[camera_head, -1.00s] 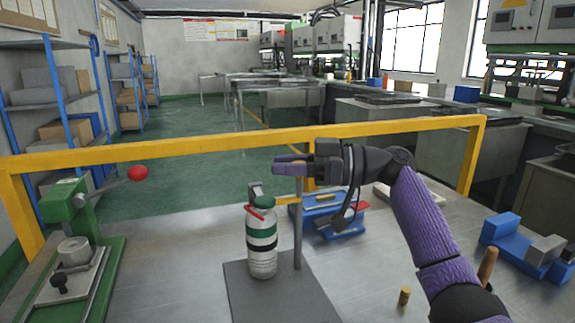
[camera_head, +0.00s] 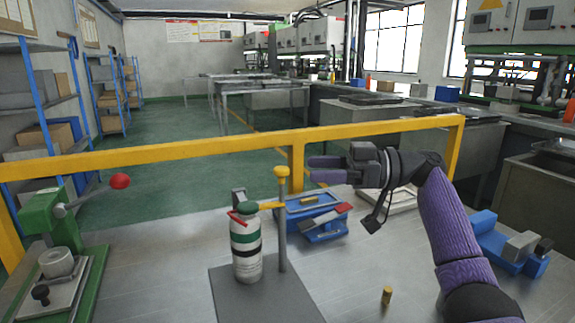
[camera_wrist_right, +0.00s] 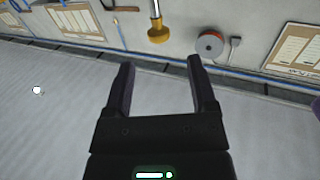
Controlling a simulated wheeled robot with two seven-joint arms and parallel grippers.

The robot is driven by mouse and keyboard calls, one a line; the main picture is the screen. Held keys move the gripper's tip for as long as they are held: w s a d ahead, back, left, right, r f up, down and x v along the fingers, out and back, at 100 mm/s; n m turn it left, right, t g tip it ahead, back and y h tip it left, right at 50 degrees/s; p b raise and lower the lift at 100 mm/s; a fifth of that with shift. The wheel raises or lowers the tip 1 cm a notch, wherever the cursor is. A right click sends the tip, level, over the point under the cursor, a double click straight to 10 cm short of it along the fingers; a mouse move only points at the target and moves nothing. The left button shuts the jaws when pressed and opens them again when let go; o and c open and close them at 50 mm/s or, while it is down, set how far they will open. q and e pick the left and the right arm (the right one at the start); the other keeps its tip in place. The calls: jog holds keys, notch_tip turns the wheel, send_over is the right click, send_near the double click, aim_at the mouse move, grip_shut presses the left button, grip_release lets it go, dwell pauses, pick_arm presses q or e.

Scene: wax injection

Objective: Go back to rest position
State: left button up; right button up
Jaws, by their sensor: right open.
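My right gripper (camera_head: 326,169) is raised above the metal table, its fingers pointing left in the head view. In the right wrist view its two fingers (camera_wrist_right: 160,85) are spread apart with nothing between them. It is apart from the yellow-topped post (camera_head: 283,215) and the white bottle with green and black bands (camera_head: 246,252), which stand on a grey plate to its lower left. My left gripper does not show in either view.
A yellow rail (camera_head: 200,147) runs behind the table. A green press with a red knob (camera_head: 120,181) stands at left. A blue device (camera_head: 316,220) sits below my right gripper, a blue vise (camera_head: 510,246) at right. A small brass cylinder (camera_head: 386,295) stands at the front.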

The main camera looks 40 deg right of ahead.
jog(key=shift+s+d, duration=0.45)
jog(key=shift+d, duration=0.15)
